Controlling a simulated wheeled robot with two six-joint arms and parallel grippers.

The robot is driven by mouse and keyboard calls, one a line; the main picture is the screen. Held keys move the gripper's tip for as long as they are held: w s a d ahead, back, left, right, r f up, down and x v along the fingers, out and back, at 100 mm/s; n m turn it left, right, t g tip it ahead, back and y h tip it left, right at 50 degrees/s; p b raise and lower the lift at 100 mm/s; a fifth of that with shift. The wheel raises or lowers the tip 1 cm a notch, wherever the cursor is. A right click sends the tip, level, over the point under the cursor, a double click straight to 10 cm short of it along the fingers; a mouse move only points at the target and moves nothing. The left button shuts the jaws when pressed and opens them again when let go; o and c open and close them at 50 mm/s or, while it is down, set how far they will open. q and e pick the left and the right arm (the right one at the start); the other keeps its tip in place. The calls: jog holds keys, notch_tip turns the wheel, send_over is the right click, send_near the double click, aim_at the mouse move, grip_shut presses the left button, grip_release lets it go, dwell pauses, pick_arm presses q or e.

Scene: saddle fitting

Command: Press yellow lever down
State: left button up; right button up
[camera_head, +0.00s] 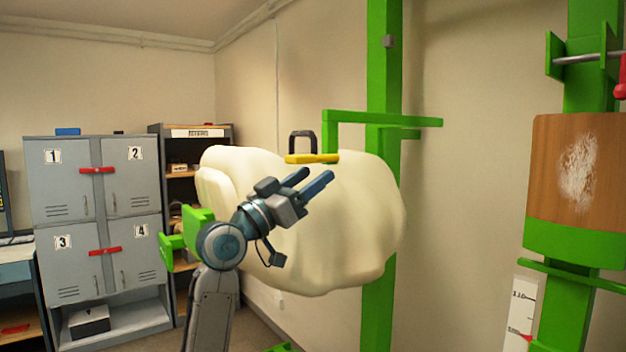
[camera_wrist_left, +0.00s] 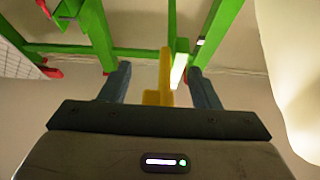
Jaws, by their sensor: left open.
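The yellow lever (camera_head: 312,158) sticks out level above the cream saddle form (camera_head: 350,205), in front of a dark grey loop-shaped handle (camera_head: 302,139). My left gripper (camera_head: 318,180) is open, in front of the cream form and a little below the lever, with its fingers pointing up and to the right. In the left wrist view the lever (camera_wrist_left: 165,75) shows between the two fingers (camera_wrist_left: 162,85), beyond them. I cannot tell whether any finger touches it. My right gripper is not in view.
A green post (camera_head: 383,70) with green arms rises behind the cream form. A brown cylinder (camera_head: 577,170) on a green stand is at the right. Grey numbered lockers (camera_head: 72,190) and a dark shelf (camera_head: 180,185) stand at the left.

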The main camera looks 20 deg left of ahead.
pick_arm(q)
jog(key=b+v, duration=0.3)
jog(key=v, duration=0.6)
jog(key=shift+s+a+f, duration=0.15)
jog(key=shift+s+a, duration=0.1)
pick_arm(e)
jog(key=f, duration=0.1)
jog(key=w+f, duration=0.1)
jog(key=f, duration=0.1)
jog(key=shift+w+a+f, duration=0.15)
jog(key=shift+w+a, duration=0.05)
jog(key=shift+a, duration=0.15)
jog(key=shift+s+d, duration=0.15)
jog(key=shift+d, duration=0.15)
